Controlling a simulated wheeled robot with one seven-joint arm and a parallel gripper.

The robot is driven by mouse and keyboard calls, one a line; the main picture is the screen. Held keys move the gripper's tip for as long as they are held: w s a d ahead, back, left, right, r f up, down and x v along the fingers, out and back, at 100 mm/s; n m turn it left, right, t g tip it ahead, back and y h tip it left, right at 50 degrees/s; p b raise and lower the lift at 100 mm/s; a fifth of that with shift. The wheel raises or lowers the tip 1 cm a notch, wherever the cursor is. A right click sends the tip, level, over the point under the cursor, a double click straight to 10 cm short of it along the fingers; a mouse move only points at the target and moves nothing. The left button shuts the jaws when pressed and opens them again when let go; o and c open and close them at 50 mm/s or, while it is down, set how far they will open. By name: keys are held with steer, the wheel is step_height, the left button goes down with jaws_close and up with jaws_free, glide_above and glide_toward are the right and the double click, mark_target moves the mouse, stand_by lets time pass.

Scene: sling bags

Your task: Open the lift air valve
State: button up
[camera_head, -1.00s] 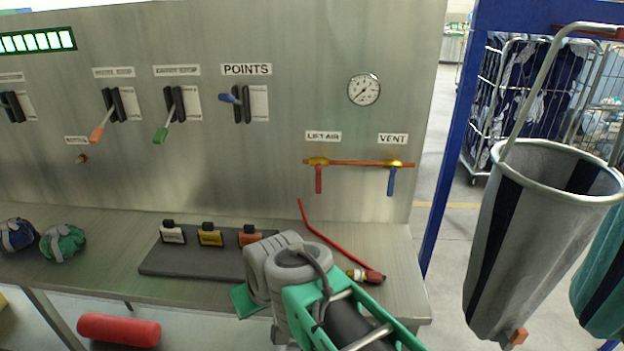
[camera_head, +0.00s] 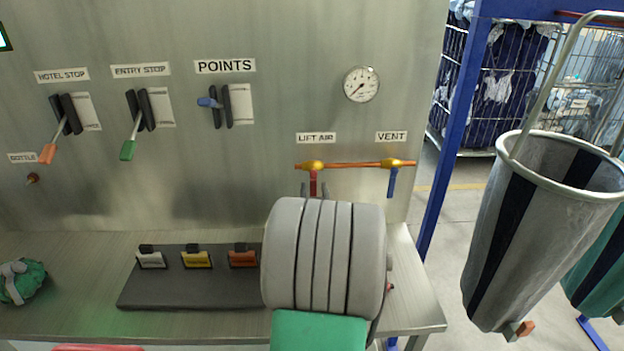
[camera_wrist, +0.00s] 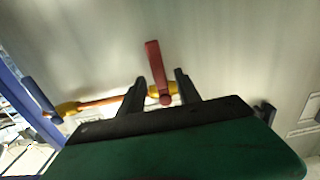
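The lift air valve has a yellow body (camera_head: 312,165) under the LIFT AIR label (camera_head: 316,138), with a red handle (camera_head: 313,180) hanging straight down. The same red handle shows in the wrist view (camera_wrist: 154,68). My gripper (camera_head: 313,190) is at the handle, its lower part hidden behind my grey wrist in the head view. In the wrist view my gripper's two dark fingers (camera_wrist: 158,84) are apart, one on each side of the handle, with gaps visible. Contact with the handle cannot be told.
The VENT valve's blue handle (camera_head: 392,182) hangs to the right on the same copper pipe (camera_head: 352,165). A pressure gauge (camera_head: 361,84) is above. A grey striped sling bag (camera_head: 535,230) hangs at right.

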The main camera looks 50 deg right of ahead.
steer(key=shift+x, duration=1.4)
steer(key=shift+w, duration=0.1)
steer(key=shift+c, duration=0.3)
jaws_close()
